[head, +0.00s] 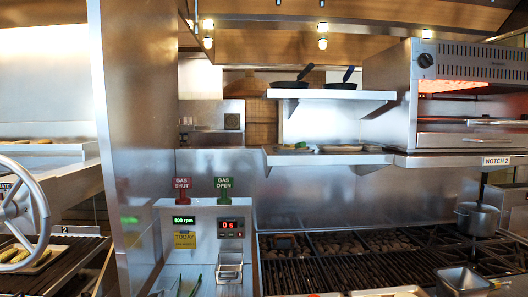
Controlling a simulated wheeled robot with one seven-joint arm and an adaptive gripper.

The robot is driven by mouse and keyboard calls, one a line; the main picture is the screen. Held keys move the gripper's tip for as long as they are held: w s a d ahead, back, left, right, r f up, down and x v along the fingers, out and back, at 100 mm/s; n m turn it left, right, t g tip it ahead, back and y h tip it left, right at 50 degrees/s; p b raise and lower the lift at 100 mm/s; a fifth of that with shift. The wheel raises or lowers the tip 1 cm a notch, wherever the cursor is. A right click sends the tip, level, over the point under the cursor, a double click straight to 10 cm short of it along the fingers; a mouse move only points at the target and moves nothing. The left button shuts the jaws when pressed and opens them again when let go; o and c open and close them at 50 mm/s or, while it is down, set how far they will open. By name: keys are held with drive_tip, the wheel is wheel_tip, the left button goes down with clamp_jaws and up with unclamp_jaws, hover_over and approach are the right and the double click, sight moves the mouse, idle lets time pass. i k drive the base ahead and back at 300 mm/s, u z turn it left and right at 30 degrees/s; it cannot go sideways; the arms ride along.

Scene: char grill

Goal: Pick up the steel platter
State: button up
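A flat, shallow metal dish (342,148) lies on the lower steel wall shelf (325,159), in the middle right of the head view. It looks like the steel platter, but it is seen nearly edge-on and I cannot tell if anything lies in it. A pale flat tray (390,292) is partly cut off at the bottom edge, so its material and contents are unclear. My gripper is not in view.
Two dark pans (290,84) stand on the upper shelf. A broiler (470,95) glows at right. Below are a grill (345,262), a steel pot (477,218) and a square steel pan (463,280). A tall steel partition (135,140) and handwheel (40,215) stand left.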

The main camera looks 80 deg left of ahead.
sight(302, 144)
drive_tip(key=z, duration=0.1)
drive_tip(key=k, duration=0.4)
drive_tip(key=u, duration=2.1)
